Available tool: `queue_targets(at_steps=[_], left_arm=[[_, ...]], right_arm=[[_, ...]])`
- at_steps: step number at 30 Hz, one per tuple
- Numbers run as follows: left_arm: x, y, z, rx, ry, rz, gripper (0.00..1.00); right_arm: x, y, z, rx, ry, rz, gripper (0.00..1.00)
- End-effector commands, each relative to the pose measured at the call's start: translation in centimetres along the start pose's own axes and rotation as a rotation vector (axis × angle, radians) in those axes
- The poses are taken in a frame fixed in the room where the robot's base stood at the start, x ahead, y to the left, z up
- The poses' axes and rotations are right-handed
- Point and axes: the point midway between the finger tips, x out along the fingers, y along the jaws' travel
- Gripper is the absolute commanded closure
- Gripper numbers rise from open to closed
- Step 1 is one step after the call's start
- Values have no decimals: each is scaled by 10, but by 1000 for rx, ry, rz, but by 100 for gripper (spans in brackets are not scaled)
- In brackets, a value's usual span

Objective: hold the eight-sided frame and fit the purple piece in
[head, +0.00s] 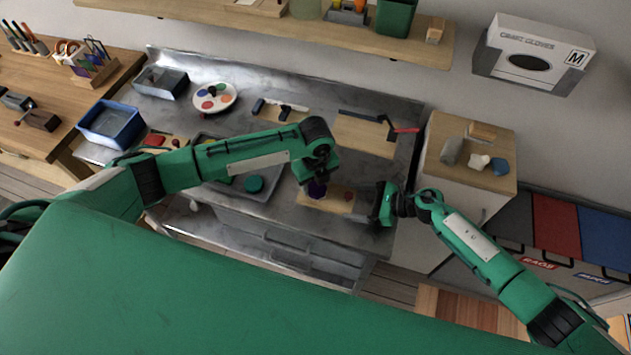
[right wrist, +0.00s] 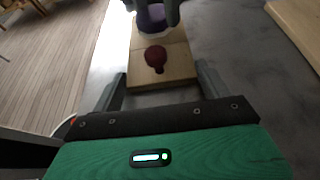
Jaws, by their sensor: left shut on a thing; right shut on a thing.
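The purple piece (head: 317,190) is under my left gripper (head: 314,178) in the head view. The right wrist view shows the purple piece (right wrist: 152,19) between the left gripper's dark fingers, over the far part of a pale wooden board (right wrist: 178,70). I cannot tell whether it touches the board or is seated. I cannot make out an eight-sided outline. A dark red knobbed piece (right wrist: 155,57) is on the board's nearer part. My right gripper (right wrist: 160,82) has its fingers on both sides of the board's near end, shut on it; in the head view the right gripper (head: 384,204) is at the board's right end.
A grey tray (head: 272,189) with a green disc (head: 254,184) lies left of the board. A white palette (head: 214,97), a blue bin (head: 110,124) and a cutting board (head: 365,134) are further back. A white cabinet (head: 455,190) stands to the right.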

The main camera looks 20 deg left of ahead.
Motion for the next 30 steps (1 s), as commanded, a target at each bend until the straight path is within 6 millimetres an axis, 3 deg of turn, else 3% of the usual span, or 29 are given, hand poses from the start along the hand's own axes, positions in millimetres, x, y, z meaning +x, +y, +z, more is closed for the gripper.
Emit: queue_targets(at_steps=[22, 23, 24, 26, 30], left_arm=[[8, 0, 0, 0, 0, 0, 76], [8, 0, 0, 0, 0, 0, 46], [8, 0, 0, 0, 0, 0, 38], [8, 0, 0, 0, 0, 0, 26], [8, 0, 0, 0, 0, 0, 26]], right_arm=[[0, 0, 0, 0, 0, 0, 35], [0, 0, 0, 0, 0, 0, 35], [0, 0, 0, 0, 0, 0, 35], [0, 0, 0, 0, 0, 0, 35], [0, 0, 0, 0, 0, 0, 35]])
